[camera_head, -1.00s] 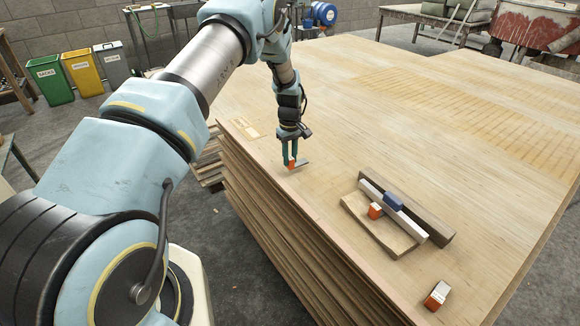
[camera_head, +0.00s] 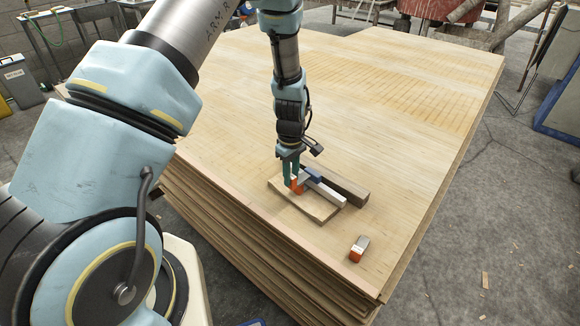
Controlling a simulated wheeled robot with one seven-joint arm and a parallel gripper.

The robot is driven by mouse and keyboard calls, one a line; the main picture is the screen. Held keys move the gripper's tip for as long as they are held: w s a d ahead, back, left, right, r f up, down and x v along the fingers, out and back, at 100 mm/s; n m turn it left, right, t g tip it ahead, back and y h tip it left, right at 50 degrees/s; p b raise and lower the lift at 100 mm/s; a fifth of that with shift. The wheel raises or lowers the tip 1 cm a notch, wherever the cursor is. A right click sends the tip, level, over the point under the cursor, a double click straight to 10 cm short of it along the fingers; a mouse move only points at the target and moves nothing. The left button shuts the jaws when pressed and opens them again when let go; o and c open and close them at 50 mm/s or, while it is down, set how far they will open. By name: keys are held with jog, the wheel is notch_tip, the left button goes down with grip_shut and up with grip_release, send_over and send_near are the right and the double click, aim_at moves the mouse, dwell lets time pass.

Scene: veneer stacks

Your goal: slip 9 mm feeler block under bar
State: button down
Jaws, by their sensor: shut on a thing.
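My gripper (camera_head: 292,180), with green fingers pointing down, is shut on an orange-and-grey feeler block. It is at the left end of a small wooden fixture on the veneer stack. Orange (camera_head: 297,188) shows at the fingertips; whether all of it is the held block cannot be told. The pale bar (camera_head: 328,194) lies along the fixture, with a blue block (camera_head: 313,174) on it near its left end. The gripper partly hides this end, so I cannot tell whether the held block is under the bar. Another orange-and-grey block (camera_head: 359,249) lies apart on the stack.
The fixture has a flat wooden base (camera_head: 312,208) and a darker wooden strip (camera_head: 345,186) behind the bar. The veneer stack (camera_head: 400,110) is broad and mostly clear; its front edge runs close to the fixture and the loose block.

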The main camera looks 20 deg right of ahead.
jog(key=shift+s+d+r, duration=0.15)
jog(key=shift+s+d, duration=0.1)
jog(key=shift+s, duration=0.35)
jog(key=shift+s+d+r, duration=0.1)
jog(key=shift+s+d, duration=0.15)
jog(key=shift+s, duration=0.3)
jog(key=shift+f+b, duration=2.05)
jog(key=shift+f, duration=1.15)
jog(key=shift+f, duration=0.3)
jog(key=shift+w+d, duration=0.3)
jog(key=shift+d, duration=0.25)
jog(key=c, duration=0.6)
grip_release()
